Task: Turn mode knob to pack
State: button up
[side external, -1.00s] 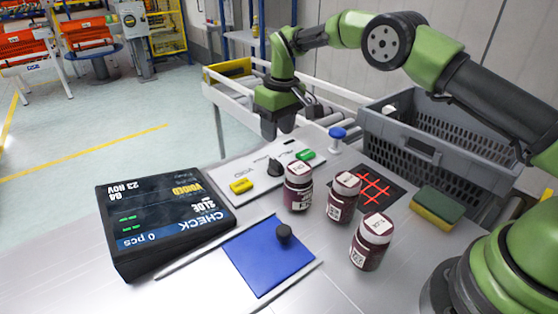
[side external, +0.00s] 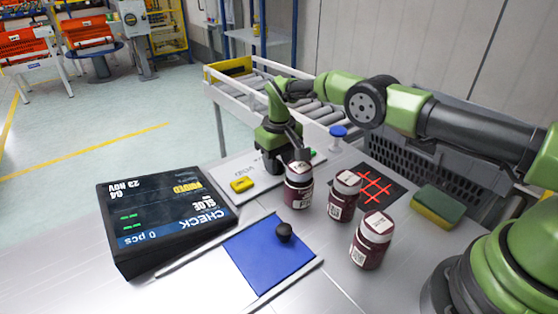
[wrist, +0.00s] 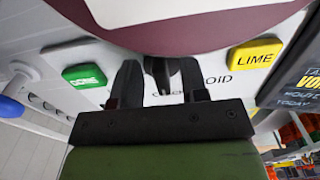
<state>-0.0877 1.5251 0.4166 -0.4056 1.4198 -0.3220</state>
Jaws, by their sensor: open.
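The mode knob (wrist: 163,72) is black and sits on a white panel (wrist: 205,50) between a green button (wrist: 84,76) and a yellow button (wrist: 255,55). In the wrist view my gripper (wrist: 158,84) is open, with a finger on each side of the knob. I cannot tell whether either finger touches it. In the side view my gripper (side external: 274,163) is down at the panel and hides the knob and most of the green button. The yellow button (side external: 242,184) shows to its left. Part of the panel lettering is hidden, so the knob's setting is unclear.
A dark red jar (side external: 299,186) stands close beside my gripper; its body fills the top of the wrist view (wrist: 170,30). Two more jars (side external: 343,195) (side external: 371,240) stand to the right.

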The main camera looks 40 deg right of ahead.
jog(key=shift+f, duration=0.1)
grip_shut()
jog(key=shift+m, duration=0.3)
jog(key=m, duration=0.3)
jog(key=shift+w+a, duration=0.1)
jog(key=shift+a, duration=0.1)
jog(key=shift+a+m, duration=0.1)
jog(key=shift+m, duration=1.8)
grip_release()
